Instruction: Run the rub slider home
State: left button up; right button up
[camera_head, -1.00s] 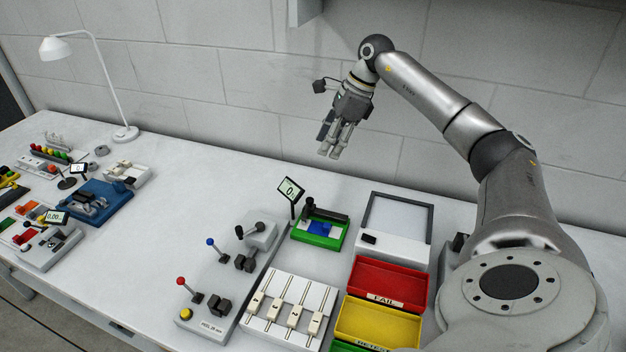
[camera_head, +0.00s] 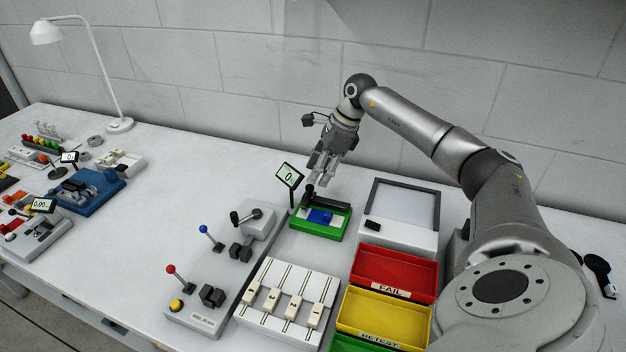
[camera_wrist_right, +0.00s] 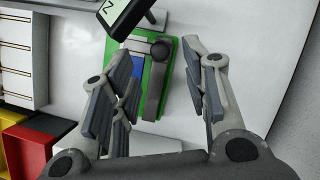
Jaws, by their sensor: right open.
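The rub tester (camera_head: 318,234) is a green tray on the bench holding a blue and white patch (camera_head: 320,216). A dark slider bar with a round black knob (camera_head: 309,191) runs along it. The knob also shows in the right wrist view (camera_wrist_right: 161,50), with the bar below it. My right gripper (camera_head: 322,180) is open and empty, pointing down just above the tester. In the wrist view its fingers (camera_wrist_right: 163,92) spread on either side of the tester's bar, apparently still above it. I cannot tell where the slider's home end is. My left gripper is not in view.
A lever panel (camera_head: 198,318) and a white rack of slides (camera_head: 256,325) lie in front. Red (camera_head: 395,262) and yellow (camera_head: 383,312) bins and a grey-framed panel (camera_head: 400,239) are to the right.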

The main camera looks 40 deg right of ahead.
aim_at(310, 186)
jog(key=shift+x, duration=2.15)
jog(key=shift+c, duration=0.4)
grip_shut()
